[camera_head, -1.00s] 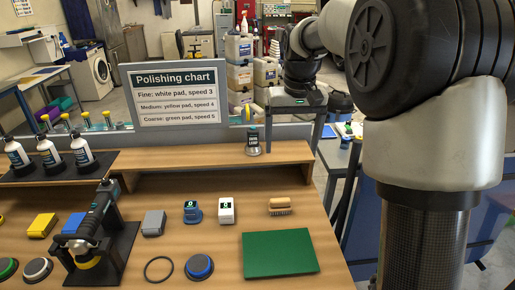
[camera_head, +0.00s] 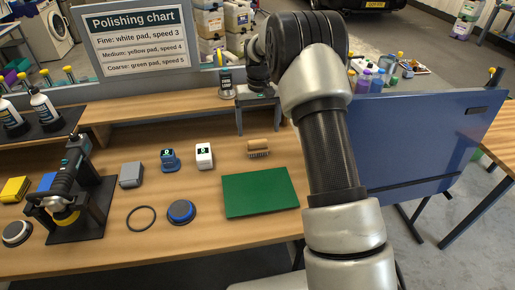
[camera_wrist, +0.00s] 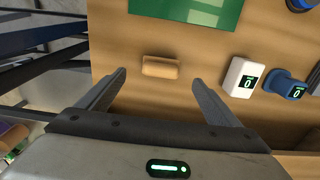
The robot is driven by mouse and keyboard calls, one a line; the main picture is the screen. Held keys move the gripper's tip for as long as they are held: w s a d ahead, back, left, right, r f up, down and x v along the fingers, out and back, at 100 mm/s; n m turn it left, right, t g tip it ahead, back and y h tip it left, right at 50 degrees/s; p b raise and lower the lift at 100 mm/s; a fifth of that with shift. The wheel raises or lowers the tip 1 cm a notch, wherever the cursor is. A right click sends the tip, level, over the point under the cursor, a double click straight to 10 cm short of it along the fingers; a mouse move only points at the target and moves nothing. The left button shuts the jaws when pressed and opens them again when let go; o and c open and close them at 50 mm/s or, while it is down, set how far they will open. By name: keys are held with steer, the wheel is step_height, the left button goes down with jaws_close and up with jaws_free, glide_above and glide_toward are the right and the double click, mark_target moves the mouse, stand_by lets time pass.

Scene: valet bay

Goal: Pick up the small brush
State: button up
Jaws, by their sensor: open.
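The small brush (camera_head: 258,146) has a tan wooden back and dark bristles facing down. It lies on the wooden bench, just behind the green mat (camera_head: 260,193). My gripper (camera_head: 260,132) is open and empty above the bench, close behind the brush in the head view. In the wrist view, the brush (camera_wrist: 160,67) shows as a tan block between the lines of the two spread fingers (camera_wrist: 160,78), slightly beyond their tips. It appears apart from both fingers, and its bristles are hidden there.
A white digital device (camera_head: 204,156) and a blue one (camera_head: 169,160) stand left of the brush. A raised shelf (camera_head: 150,110) runs behind. Bare bench surrounds the brush.

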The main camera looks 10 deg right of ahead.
mark_target(258, 141)
steer(key=shift+w+a+f, duration=0.1)
steer(key=shift+w+f, duration=0.05)
steer(key=shift+f, duration=3.75)
steer(key=c, duration=1.2)
steer(key=shift+o, duration=0.2)
step_height(258, 141, up, 10)
steer(key=shift+r, duration=0.1)
steer(key=o, duration=0.4)
steer(key=c, duration=0.4)
steer(key=shift+o, duration=0.2)
